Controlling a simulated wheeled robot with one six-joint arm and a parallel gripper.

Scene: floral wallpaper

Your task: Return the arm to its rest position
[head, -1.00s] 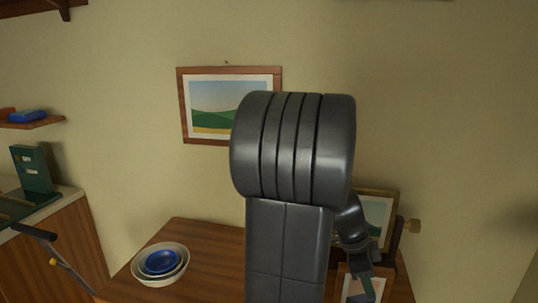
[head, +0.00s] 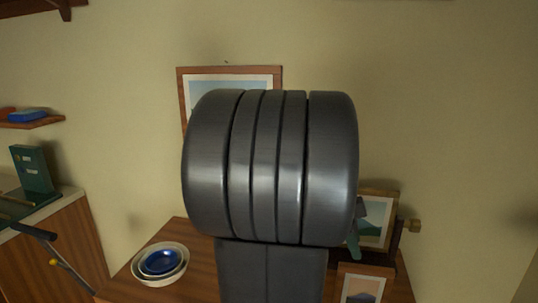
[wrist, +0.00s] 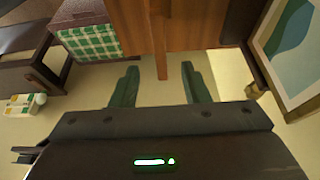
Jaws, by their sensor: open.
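My arm's large dark grey joint fills the middle of the head view and hides part of the wall and table. My gripper (wrist: 161,84) shows in the wrist view with its two green fingers apart and nothing between them. A wooden table leg (wrist: 160,40) and the floor lie beyond the fingers. In the head view only a small part of the gripper end shows, to the right of the joint, in front of a framed picture. The rest of it is hidden.
A wooden table (head: 205,270) holds nested bowls (head: 160,264) at its left and framed pictures (head: 362,284) at its right. A counter (head: 60,245) stands at the left. In the wrist view, a green checked basket (wrist: 90,42) and a framed picture (wrist: 292,45) flank the gripper.

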